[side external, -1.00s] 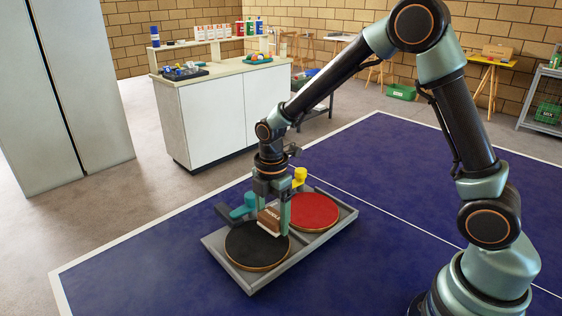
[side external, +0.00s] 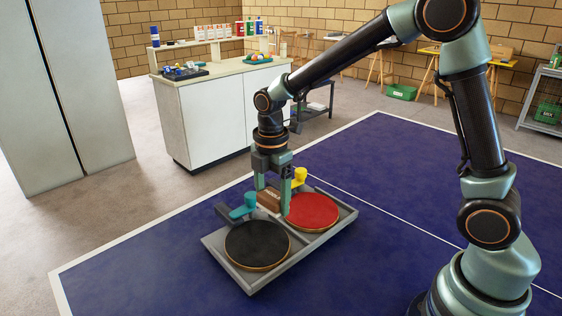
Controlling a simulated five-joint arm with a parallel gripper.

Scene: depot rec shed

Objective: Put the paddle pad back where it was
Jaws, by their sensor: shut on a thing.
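The paddle pad (side external: 269,199), a small brown block with pale lettering, is between the two fingers of my gripper (side external: 273,203), which is shut on it. It is over the grey tray (side external: 238,282), near the gap between the two paddles. I cannot tell whether the pad touches the tray. The black paddle (side external: 257,246) with a teal handle lies at the tray's near left. The red paddle (side external: 313,212) with a yellow handle lies at the right. My right finger hides part of the red paddle's left edge.
The tray stands on a blue table (side external: 150,268) with white edge lines, clear around it. A white cabinet (side external: 215,125) with bottles and small trays on top stands behind. A tall grey locker (side external: 60,90) is at the left.

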